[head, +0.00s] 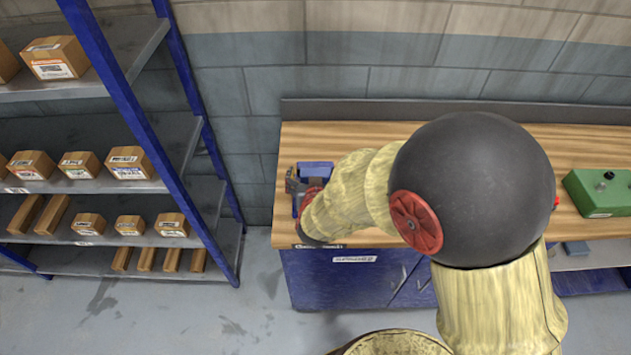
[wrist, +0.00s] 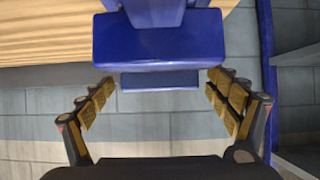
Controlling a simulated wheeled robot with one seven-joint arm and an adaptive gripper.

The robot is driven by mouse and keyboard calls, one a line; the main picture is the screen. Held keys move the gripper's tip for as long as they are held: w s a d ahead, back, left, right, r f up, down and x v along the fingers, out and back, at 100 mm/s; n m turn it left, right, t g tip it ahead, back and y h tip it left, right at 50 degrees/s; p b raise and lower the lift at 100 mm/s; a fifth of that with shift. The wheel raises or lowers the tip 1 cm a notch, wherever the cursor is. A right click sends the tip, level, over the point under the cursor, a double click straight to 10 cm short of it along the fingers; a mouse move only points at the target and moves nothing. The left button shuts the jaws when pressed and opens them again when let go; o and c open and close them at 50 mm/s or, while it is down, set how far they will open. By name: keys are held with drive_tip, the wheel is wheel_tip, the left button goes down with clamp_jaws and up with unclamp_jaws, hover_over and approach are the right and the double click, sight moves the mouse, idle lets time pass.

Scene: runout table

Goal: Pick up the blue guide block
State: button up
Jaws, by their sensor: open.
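The blue guide block (head: 316,169) stands at the left end of the wooden table, partly hidden by my gripper (head: 304,187) and arm in the head view. In the wrist view the blue block (wrist: 158,38) has a stepped shape and sits just ahead of my gripper (wrist: 160,88). My two fingers are spread wide, one on each side of its lower part. I see a gap on both sides, and the block looks free of the fingers.
The wooden table (head: 350,134) stands against a block wall; a green box (head: 602,192) sits at its right. A blue-posted shelf (head: 135,113) with several cardboard boxes stands to the left. Floor shows between shelf and table.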

drive_tip(key=shift+w+f, duration=0.2)
drive_tip(key=shift+w, duration=0.25)
drive_tip(key=shift+c, duration=0.7)
drive_tip(key=shift+r, duration=0.15)
drive_tip(key=c, duration=1.7)
